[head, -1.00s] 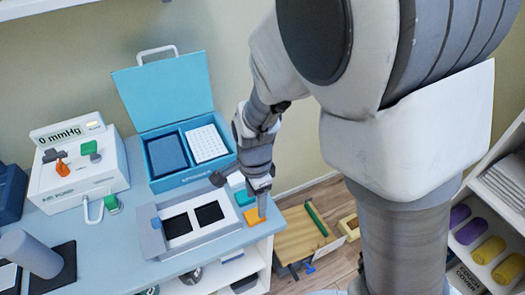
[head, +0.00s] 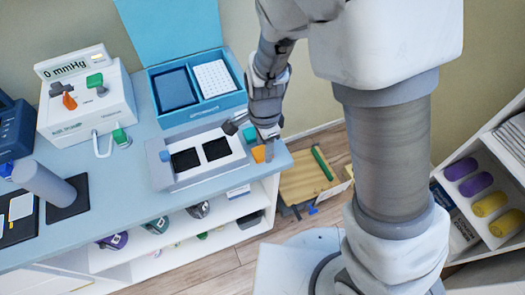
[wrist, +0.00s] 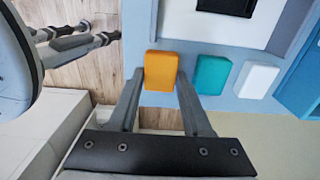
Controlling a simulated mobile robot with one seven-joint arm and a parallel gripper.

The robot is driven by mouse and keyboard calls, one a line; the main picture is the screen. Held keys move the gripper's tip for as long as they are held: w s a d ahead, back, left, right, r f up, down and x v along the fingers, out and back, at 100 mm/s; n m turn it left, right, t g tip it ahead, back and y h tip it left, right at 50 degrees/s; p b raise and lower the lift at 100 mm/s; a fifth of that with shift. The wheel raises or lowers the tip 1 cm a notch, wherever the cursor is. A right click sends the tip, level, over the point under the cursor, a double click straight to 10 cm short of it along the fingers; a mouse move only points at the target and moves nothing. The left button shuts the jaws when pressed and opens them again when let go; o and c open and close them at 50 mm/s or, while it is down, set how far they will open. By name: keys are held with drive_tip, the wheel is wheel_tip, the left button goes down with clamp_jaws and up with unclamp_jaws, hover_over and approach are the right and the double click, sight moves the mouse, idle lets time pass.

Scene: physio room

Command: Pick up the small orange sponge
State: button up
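The small orange sponge (head: 259,153) lies at the right end of the blue-grey counter, close to its edge, partly hidden by my gripper in the head view. In the wrist view the orange sponge (wrist: 161,70) shows as a rounded block. My gripper (head: 266,142) is down at the sponge. In the wrist view my gripper (wrist: 160,74) has one finger on each side of the sponge's near part, with hardly any gap. I cannot tell whether the fingers press on it. The sponge does not look clearly lifted.
A teal block (wrist: 212,74) and a white block (wrist: 256,79) lie in a row beside the sponge. A grey tray with two black pads (head: 167,181) is left of it. An open blue box (head: 196,113) stands behind.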

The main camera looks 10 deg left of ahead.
clamp_jaws()
drive_tip(key=shift+r, duration=0.5)
drive_tip(key=r, duration=0.2)
drive_tip(key=d+r+p, duration=0.1)
drive_tip(key=r, duration=0.1)
drive_tip(key=d+r, duration=0.6)
drive_tip(key=d, duration=0.4)
drive_tip(key=shift+s+d+p, duration=0.35)
